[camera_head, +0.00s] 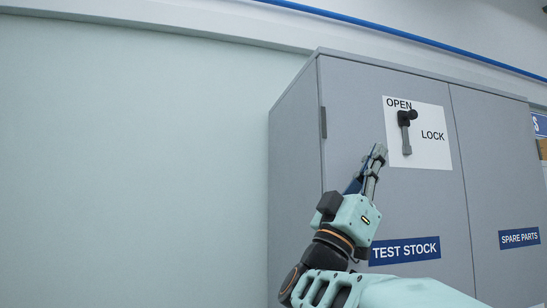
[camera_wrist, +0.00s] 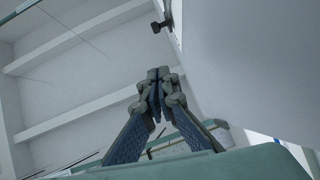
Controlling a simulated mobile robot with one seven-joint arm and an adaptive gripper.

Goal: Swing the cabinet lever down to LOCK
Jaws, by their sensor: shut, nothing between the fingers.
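The cabinet lever (camera_head: 406,138) is on a white plate (camera_head: 432,155) on the left door of the grey cabinet (camera_head: 350,110). Its grey stem stands upright, with a black knob at the upper end just below the word OPEN. The word LOCK is printed to the right of the stem. In the wrist view a dark part of the lever (camera_wrist: 161,24) shows at the top edge. My gripper (camera_head: 378,150) is shut and empty. In the head view its fingertips are left of the lever and a little below its knob, apart from it.
The left door bears a TEST STOCK label (camera_head: 405,250) and the right door a SPARE PARTS label (camera_head: 519,238). A pale wall (camera_head: 130,150) fills the left side, with open room before it. A blue pipe (camera_head: 400,35) runs above the cabinet.

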